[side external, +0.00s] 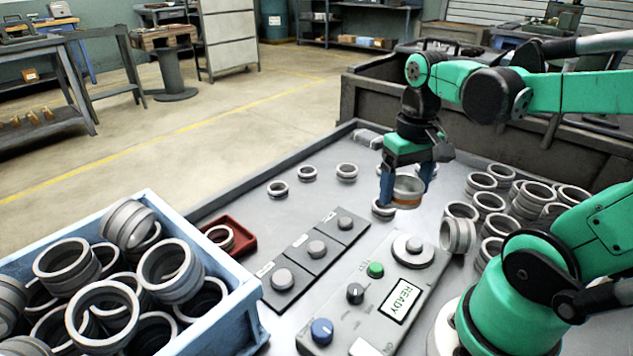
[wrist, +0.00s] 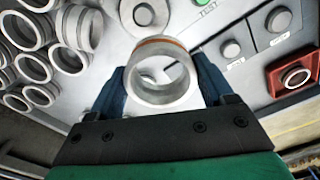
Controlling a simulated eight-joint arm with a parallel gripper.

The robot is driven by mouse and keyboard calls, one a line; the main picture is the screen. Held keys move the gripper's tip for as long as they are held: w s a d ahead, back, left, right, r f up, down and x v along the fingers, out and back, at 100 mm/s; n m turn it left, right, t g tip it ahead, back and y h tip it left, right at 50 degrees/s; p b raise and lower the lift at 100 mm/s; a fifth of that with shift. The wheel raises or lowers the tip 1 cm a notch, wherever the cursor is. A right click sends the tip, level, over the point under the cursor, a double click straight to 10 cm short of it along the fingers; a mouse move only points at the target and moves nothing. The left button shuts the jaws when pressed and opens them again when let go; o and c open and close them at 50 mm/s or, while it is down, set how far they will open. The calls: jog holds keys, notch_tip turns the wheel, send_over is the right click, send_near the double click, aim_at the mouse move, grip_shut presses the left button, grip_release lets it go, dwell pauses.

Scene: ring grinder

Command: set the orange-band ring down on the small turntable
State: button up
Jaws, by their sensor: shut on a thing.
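My gripper (side external: 408,184) is shut on the orange-band ring (side external: 407,195) and holds it above the grey table, behind the small turntable (side external: 414,249) in the side view. The ring is grey metal with an orange stripe. In the wrist view the ring (wrist: 164,92) sits between the blue fingers of my gripper (wrist: 163,77), its opening facing the camera.
The turntable is on a control panel (side external: 340,310) with knobs and a READY screen (side external: 403,299). Many plain rings (side external: 490,200) crowd the table to the right. A blue bin (side external: 225,300) of rings and a red tray (side external: 246,241) with one ring lie left.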

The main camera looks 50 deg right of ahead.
aim_at(415, 243)
jog(key=shift+m, duration=0.5)
jog(key=s+f, duration=0.3)
jog(key=shift+s, duration=0.3)
jog(key=shift+f, duration=2.4)
jog(key=o, duration=1.4)
jog(key=shift+c, duration=0.2)
jog(key=shift+r, duration=0.1)
jog(key=shift+a+r, duration=0.1)
jog(key=shift+r, duration=2.6)
